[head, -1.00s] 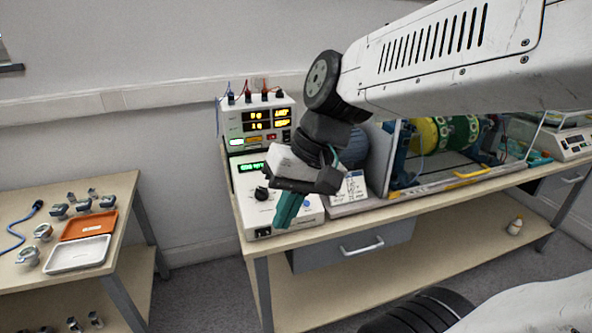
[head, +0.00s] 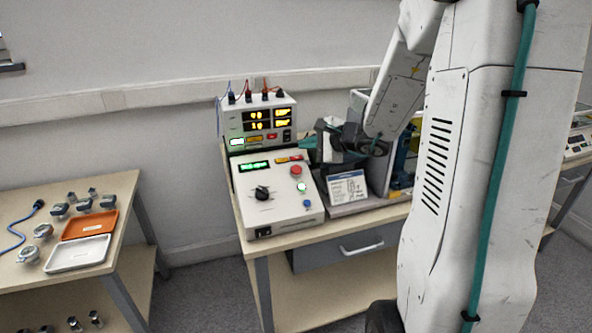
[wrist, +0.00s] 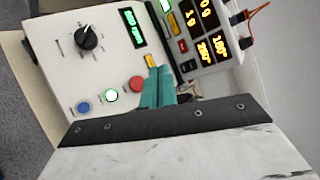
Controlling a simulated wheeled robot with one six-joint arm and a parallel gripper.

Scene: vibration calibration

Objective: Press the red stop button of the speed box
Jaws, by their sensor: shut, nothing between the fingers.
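The speed box (head: 250,190) is a white sloped panel on the bench with a black knob (head: 262,192) and a green lit display (head: 253,167). Its red stop button (head: 296,170) is at the upper right, above a lit green button (head: 301,187) and a blue button (head: 307,203). In the wrist view the red button (wrist: 137,83) shows just left of my teal fingers. My gripper (head: 305,143) is shut and empty, at the box's back right corner; in the wrist view its fingers (wrist: 158,70) point toward the box's upper edge. I cannot tell their height above it.
A meter unit (head: 259,122) with yellow digits and cable plugs stands behind the speed box. A side table (head: 120,200) at left holds an orange tray (head: 76,225) and a white tray (head: 78,254).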

